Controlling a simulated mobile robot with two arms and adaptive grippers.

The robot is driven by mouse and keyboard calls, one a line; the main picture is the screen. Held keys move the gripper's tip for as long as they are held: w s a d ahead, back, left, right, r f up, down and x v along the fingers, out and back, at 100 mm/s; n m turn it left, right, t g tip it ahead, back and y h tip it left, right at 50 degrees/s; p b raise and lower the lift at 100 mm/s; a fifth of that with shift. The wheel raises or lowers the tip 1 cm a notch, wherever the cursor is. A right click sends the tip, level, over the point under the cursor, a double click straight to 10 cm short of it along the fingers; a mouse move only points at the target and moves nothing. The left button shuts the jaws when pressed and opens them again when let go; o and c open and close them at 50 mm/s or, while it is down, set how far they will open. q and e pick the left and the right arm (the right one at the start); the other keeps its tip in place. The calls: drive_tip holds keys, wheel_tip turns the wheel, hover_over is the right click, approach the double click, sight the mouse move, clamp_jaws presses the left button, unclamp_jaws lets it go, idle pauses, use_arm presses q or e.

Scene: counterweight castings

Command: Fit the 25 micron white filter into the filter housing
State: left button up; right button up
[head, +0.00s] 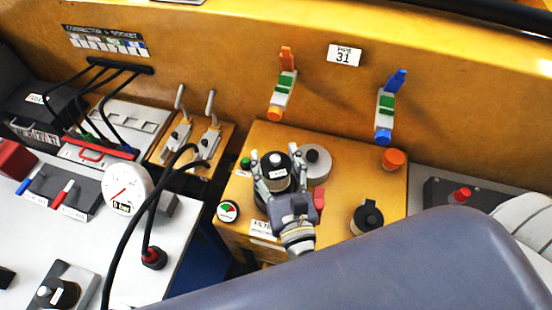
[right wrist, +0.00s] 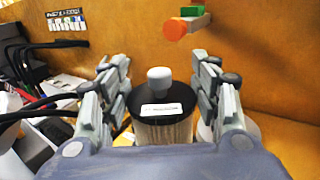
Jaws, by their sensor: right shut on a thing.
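My right gripper (head: 277,178) is shut on a filter (head: 277,160) with a black cap, a grey knob and a white label. In the right wrist view the filter (right wrist: 163,128) stands upright between the fingers (right wrist: 163,105), and its pleated off-white body shows below the cap. The label is too small to read. The filter is over the left part of the yellow block, behind a label (head: 264,228) that reads FILTER. A dark round edge shows below the filter, but my gripper hides most of the housing; I cannot tell whether the filter is inside it. My left gripper is out of view.
A grey round lid (head: 316,160) with a knob stands close right of the filter. The yellow block also bears an orange knob (head: 393,159), a black knob (head: 368,216) and a red-green dial (head: 228,211). Levers (head: 283,85) project from the wall behind. A cable (head: 140,225) hangs left.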

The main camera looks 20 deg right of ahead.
sight(276, 170)
drive_tip(key=shift+f+b, duration=1.35)
drive_tip(key=shift+f, duration=0.2)
drive_tip(key=shift+r, duration=0.15)
drive_tip(key=shift+r+p, duration=1.1)
drive_tip(key=shift+p, duration=0.25)
drive_tip(key=shift+p, duration=0.45)
idle(0.9)
drive_tip(key=shift+f+b, duration=1.1)
drive_tip(key=shift+f, duration=0.2)
drive_tip(key=o, duration=1.2)
